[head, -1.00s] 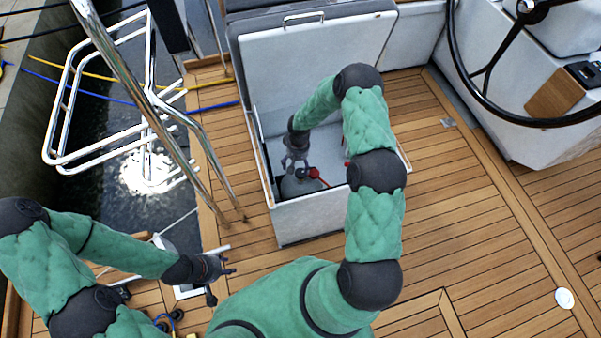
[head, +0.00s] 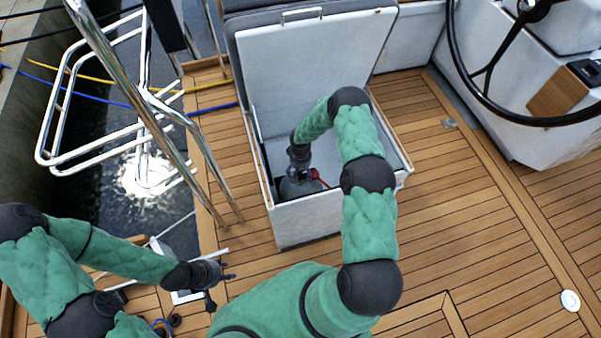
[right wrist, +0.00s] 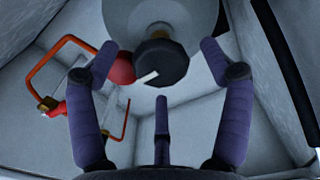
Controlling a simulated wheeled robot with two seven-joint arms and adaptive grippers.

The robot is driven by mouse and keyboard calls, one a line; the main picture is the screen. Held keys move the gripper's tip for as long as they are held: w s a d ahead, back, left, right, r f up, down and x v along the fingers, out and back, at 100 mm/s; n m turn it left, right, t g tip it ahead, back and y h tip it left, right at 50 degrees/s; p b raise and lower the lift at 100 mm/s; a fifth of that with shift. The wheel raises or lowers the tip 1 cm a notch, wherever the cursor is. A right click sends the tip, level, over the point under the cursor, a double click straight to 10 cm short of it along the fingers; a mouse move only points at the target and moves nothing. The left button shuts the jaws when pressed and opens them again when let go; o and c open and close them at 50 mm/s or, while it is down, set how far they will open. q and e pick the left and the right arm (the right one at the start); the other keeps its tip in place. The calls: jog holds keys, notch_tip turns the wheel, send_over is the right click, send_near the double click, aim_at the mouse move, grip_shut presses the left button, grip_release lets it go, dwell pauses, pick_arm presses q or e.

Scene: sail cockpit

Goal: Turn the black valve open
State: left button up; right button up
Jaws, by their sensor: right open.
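The black valve (right wrist: 160,62) is a round dark knob with a white mark, on top of a grey tank (right wrist: 150,15) in the right wrist view. My right gripper (right wrist: 162,55) is open, with its fingers spread on both sides of the knob; I cannot tell whether they touch it. In the head view my right gripper (head: 299,165) is down inside the open locker (head: 310,222), over the tank, and hides the knob. My left gripper (head: 222,272) is away from the locker, at the lower left above the deck; its fingers look apart.
A red round part (right wrist: 122,68) sits right beside the knob. An orange-red handle with brass fittings (right wrist: 48,103) is on the locker's inner wall. The locker's walls closely surround my right gripper. The raised lid (head: 315,70) stands behind.

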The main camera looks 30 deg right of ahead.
jog(key=shift+f, duration=0.1)
jog(key=c, duration=1.2)
jog(key=shift+o, duration=0.2)
